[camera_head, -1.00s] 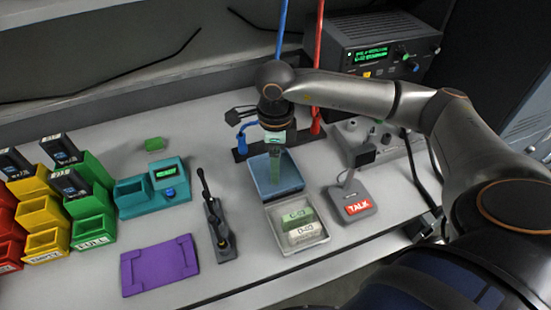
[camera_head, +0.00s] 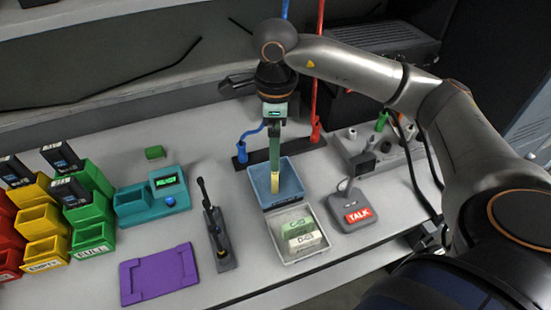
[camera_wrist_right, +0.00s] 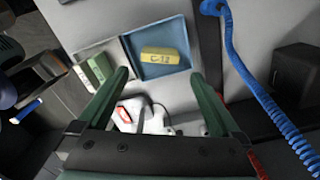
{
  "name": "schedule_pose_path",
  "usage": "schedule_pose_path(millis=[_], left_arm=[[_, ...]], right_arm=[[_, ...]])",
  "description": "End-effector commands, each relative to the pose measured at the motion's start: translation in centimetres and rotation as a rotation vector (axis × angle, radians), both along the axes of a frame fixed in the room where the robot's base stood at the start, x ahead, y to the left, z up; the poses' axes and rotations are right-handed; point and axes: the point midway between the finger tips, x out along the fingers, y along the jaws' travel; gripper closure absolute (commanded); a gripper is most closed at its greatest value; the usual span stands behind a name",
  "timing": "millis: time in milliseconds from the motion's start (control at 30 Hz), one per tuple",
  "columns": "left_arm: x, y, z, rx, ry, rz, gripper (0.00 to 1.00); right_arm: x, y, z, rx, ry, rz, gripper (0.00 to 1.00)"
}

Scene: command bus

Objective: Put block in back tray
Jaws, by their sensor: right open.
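A yellow block marked C-12 (camera_wrist_right: 161,56) lies in the blue back tray (camera_wrist_right: 148,75). In the head view the block (camera_head: 275,184) shows just below my right fingers, inside the blue tray (camera_head: 258,196). My right gripper (camera_head: 275,168) is above that tray, pointing down. In the wrist view the gripper (camera_wrist_right: 159,76) has its two green fingers wide apart with nothing between them, and the block is apart from both. My left gripper is not in view.
Red and blue cables hang behind the blue tray. A purple plate (camera_head: 159,274) lies front left.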

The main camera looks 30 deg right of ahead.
Motion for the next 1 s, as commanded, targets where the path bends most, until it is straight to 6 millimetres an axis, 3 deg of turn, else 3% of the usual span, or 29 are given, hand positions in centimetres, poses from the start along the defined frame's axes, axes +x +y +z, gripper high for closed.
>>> schedule_pose_path(millis=[100, 300, 1000], left_arm=[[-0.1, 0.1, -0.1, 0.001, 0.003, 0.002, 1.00], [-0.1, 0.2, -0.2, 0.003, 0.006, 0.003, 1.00], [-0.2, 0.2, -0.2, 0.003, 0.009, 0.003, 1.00]], right_arm=[[0.0, 0.0, 2.1, 0.000, -0.001, -0.001, 0.00], [0.0, 0.0, 3.6, 0.000, 0.000, 0.000, 0.00], [0.0, 0.0, 3.6, 0.000, 0.001, 0.000, 0.00]])
